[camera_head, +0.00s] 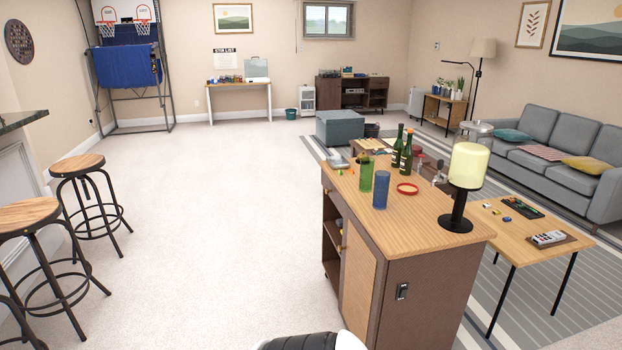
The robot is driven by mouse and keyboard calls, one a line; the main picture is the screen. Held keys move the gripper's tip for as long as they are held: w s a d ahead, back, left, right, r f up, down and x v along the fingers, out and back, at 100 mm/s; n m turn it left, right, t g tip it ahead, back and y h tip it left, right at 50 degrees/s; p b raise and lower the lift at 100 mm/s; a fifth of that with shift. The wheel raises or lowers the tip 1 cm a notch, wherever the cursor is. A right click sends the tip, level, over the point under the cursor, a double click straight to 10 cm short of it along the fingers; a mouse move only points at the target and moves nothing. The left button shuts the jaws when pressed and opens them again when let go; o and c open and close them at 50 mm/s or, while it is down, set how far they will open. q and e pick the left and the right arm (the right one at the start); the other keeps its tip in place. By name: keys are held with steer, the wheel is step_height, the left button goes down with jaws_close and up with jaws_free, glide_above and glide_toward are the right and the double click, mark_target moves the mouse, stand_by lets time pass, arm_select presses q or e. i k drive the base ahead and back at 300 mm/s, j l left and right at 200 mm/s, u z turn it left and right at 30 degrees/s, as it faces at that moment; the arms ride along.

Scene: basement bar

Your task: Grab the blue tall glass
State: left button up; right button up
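The blue tall glass (381,191) stands upright on the wooden top of a brown bar cabinet (425,212), right of the picture's middle. A green tall glass (366,175) stands close behind it to the left. Nothing hides the blue glass from the front. Neither of my grippers is in view. Only a black and white part of my own body shows at the bottom edge.
Bar stools (80,165) stand at the left. The carpet (220,220) left of the cabinet is clear.

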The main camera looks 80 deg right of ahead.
mark_target(382, 178)
steer(key=z, duration=3.15)
